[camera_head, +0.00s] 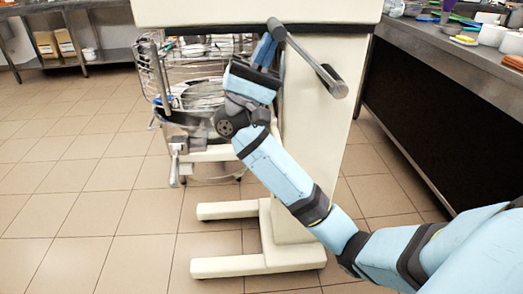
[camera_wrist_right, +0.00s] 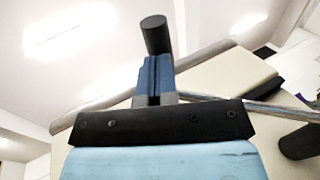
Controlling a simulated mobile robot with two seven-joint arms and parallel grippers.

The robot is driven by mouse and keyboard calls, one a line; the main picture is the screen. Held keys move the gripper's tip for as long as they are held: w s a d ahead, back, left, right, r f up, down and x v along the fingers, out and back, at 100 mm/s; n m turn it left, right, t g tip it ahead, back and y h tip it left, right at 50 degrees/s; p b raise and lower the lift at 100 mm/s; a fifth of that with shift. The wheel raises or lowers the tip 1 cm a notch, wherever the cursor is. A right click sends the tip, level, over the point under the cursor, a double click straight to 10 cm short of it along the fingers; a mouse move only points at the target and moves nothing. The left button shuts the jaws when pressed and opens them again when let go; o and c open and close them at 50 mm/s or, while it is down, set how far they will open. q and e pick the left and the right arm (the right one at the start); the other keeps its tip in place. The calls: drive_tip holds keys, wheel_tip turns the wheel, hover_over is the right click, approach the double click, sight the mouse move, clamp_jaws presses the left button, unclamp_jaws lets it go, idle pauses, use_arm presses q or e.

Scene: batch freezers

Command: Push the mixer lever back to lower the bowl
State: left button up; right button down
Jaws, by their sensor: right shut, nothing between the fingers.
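The cream mixer (camera_head: 322,120) stands in front of me, its top cut off by the head view's upper edge. The lever (camera_head: 305,56) is a grey bar on its side with a dark grip at each end. One dark grip (camera_head: 276,29) is at the upper left, the other (camera_head: 333,82) at the lower right. My right gripper (camera_head: 265,50) is shut and empty, close beside the upper-left grip. In the right wrist view, the shut fingers (camera_wrist_right: 155,78) are just below a dark grip (camera_wrist_right: 154,35); contact is unclear. The bowl (camera_head: 195,95) is partly hidden by wire guard and arm.
A dark-fronted counter (camera_head: 440,125) with dishes runs along the right. The mixer's cream feet (camera_head: 230,265) stick out to the left on the tiled floor. A metal table (camera_head: 75,50) stands at the back left. The floor on the left is clear.

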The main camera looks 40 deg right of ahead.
use_arm(q)
wheel_tip(320, 180, down, 3)
drive_tip(key=shift+a+r+g+b, duration=0.1)
drive_tip(key=shift+g+b, duration=0.4)
drive_tip(key=shift+b, duration=0.4)
use_arm(e)
drive_tip(key=s+d+r+t+y, duration=0.3)
drive_tip(key=s+d+r+y, duration=0.1)
drive_tip(key=d+r, duration=0.4)
drive_tip(key=shift+s+t+y, duration=0.3)
drive_tip(key=shift+s+y, duration=0.1)
drive_tip(key=shift+y, duration=0.5)
use_arm(q)
drive_tip(key=shift+w, duration=0.1)
use_arm(e)
drive_tip(key=shift+r, duration=0.1)
